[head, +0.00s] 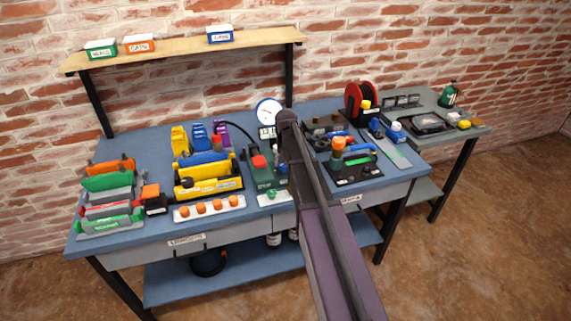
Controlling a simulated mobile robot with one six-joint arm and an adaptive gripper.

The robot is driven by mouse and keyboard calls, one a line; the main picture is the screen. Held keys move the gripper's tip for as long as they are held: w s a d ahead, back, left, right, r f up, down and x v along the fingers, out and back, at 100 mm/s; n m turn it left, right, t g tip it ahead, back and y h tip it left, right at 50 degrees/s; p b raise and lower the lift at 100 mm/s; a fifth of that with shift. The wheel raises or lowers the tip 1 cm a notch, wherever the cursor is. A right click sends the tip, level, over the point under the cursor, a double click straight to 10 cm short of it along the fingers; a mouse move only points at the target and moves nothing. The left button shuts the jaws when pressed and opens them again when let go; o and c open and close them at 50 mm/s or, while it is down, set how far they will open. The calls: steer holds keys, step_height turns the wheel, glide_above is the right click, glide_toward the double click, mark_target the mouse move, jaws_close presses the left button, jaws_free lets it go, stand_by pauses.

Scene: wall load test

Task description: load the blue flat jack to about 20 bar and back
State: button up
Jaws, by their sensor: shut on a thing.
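My arm reaches up from the bottom edge over the bench's front and ends near a white round gauge (268,111). The arm hides my gripper and whatever is in it. A blue upright piece (200,135) stands between a yellow piece (180,140) and a purple piece (221,132) at the back of the bench. A long blue body (205,158) lies in front of them, behind yellow bodies (208,172). I cannot tell which blue thing is the flat jack. A green unit (262,177) with a red top sits left of my arm. The gauge reading is too small to make out.
The blue bench top (122,151) holds a rack of coloured tools (108,184) at left and a white tray with orange knobs (210,208) in front. A red reel (362,101) stands at the back right. A wooden shelf (185,52) hangs above. A grey side table (470,132) stands at right.

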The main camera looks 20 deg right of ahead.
steer(key=n, duration=0.6)
steer(key=shift+s+n, duration=0.1)
steer(key=shift+n, duration=0.2)
steer(key=n, duration=0.6)
steer(key=shift+n, duration=0.4)
steer(key=o, duration=0.9)
steer(key=shift+o, duration=0.2)
steer(key=shift+m, duration=0.3)
